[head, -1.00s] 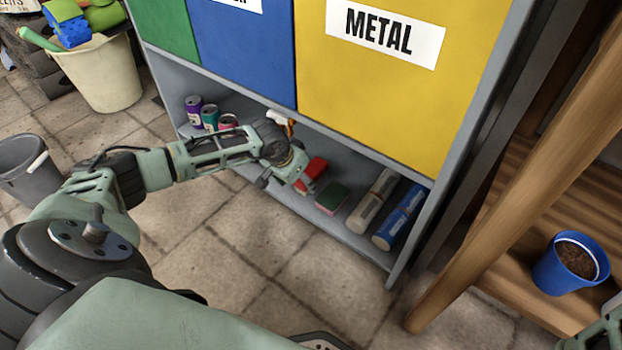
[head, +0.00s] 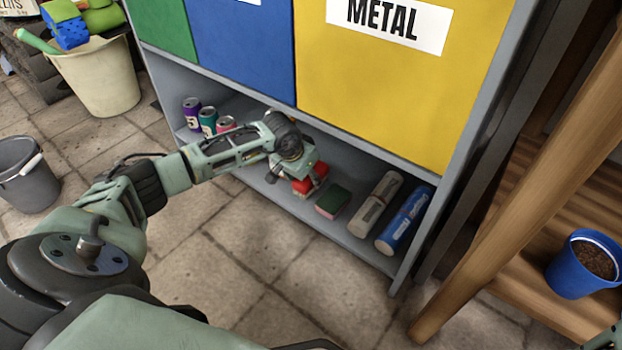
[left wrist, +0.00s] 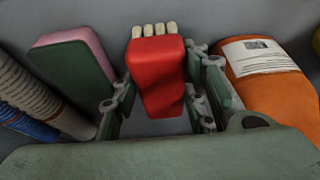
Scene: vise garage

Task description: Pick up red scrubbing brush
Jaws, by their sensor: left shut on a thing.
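The red scrubbing brush (head: 311,179) lies at the lower shelf of the recycling cabinet. In the left wrist view the brush (left wrist: 157,75) shows its red body with pale bristles at the far end. My left gripper (head: 308,187) is down at the brush, with one finger on each side. In the left wrist view my left gripper (left wrist: 163,95) is shut on the brush. Part of the brush is hidden behind the gripper in the head view. I cannot tell whether the brush is clear of the shelf. My right gripper is not identifiable.
A green and pink sponge (head: 332,201) lies just right of the brush. Two tubes, one beige (head: 376,203) and one blue (head: 404,220), lie further right. Several cans (head: 208,121) stand left. An orange bottle (left wrist: 268,80) is close beside the gripper. The shelf (head: 400,274) has a yellow panel above.

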